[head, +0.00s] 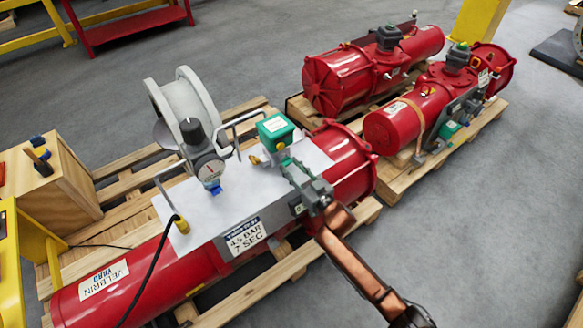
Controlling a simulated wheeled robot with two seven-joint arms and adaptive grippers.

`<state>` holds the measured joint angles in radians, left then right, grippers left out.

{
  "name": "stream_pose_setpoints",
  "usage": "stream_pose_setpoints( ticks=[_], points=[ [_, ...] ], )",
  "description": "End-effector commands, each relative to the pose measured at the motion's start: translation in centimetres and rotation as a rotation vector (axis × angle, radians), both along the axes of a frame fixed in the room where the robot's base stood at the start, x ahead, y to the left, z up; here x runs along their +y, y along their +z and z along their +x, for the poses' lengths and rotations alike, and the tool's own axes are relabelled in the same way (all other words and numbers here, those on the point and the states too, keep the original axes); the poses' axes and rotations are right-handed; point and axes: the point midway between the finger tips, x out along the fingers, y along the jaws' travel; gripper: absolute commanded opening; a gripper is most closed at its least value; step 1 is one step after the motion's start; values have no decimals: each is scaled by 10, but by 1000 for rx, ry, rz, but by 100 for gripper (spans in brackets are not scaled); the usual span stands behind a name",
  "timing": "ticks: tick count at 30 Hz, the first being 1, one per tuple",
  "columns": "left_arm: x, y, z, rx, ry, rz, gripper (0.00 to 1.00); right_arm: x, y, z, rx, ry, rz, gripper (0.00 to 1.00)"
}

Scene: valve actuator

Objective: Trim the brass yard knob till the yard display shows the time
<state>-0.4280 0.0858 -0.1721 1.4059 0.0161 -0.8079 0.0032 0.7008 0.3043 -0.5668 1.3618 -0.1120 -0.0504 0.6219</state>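A red actuator lettered "Velbrin Yard" (105,281) lies on a wooden pallet, with a pale plate (235,195) on top. A green box with a white label (275,128) stands on the plate. Small brass-coloured fittings (256,160) show at its foot; I cannot tell which is the knob. A round gauge (209,169) with a dark top and a blue part below stands left of it; its reading is too small to make out. My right gripper (288,166) reaches in from the lower right, its grey fingers just below the green box. Its fingertips are unclear. My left gripper is out of view.
A sign (246,238) reads 4.5 bar, 7 sec. Metal handles (247,121) rise from the plate, and a grey reel (185,105) stands behind. A black cable (153,265) crosses the red cylinder. Two more red actuators (340,80) lie on pallets at the upper right.

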Motion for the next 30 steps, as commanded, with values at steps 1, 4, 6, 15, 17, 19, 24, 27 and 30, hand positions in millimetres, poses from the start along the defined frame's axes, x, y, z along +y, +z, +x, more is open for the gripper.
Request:
stream_pose_setpoints(
  ticks=[1,4,6,15,17,19,24,27,30],
  points=[
    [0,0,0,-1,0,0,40,0,0,0,0,0,0,26],
    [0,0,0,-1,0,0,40,0,0,0,0,0,0,20],
    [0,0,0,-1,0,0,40,0,0,0,0,0,0,15],
    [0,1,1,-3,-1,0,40,0,0,0,-5,0,-9,6],
    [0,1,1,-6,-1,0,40,0,0,0,-13,0,-19,6],
    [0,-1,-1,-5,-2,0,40,0,0,0,-27,0,-39,6],
    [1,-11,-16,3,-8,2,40,0,1,-1,-82,0,-113,6],
    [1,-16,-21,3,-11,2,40,0,1,-1,-125,0,-174,6],
    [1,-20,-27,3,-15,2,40,0,1,-1,-171,0,-237,6]
  ],
)
